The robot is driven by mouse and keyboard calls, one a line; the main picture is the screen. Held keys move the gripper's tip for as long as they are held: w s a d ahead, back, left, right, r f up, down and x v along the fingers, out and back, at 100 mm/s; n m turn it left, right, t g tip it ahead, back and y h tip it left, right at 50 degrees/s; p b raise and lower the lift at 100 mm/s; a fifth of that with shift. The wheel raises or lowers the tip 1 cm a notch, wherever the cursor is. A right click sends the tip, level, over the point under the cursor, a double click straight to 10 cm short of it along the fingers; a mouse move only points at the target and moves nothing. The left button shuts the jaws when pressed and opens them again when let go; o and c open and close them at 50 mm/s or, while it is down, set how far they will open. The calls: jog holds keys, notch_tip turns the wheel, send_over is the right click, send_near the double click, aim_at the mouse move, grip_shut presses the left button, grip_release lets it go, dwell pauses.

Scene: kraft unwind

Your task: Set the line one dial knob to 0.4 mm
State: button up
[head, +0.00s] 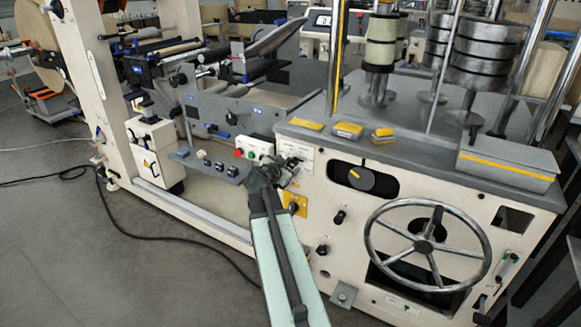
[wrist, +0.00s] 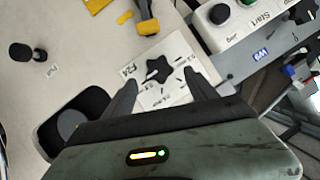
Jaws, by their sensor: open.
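A black star-shaped knob (wrist: 159,70) sits on a white plate with small printed marks around it in the wrist view. The marks are too small to read, and I cannot tell which setting the knob points to. My gripper (wrist: 162,80) is open, with one dark finger on each side of the knob's near side. I cannot tell whether the fingers touch the knob. In the head view my gripper (head: 279,172) is at the white label plate (head: 303,155) on the machine's front left corner, and it hides the knob there.
A yellow-plated rotary switch (head: 295,204) is just below my gripper. A button box (head: 253,148) with green and red buttons is close on the left. Open floor (head: 130,265) lies at left.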

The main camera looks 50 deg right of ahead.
aim_at(291, 163)
jog(key=b+x, duration=0.1)
jog(key=x, duration=0.4)
jog(key=shift+a, duration=0.1)
jog(key=c, duration=1.4)
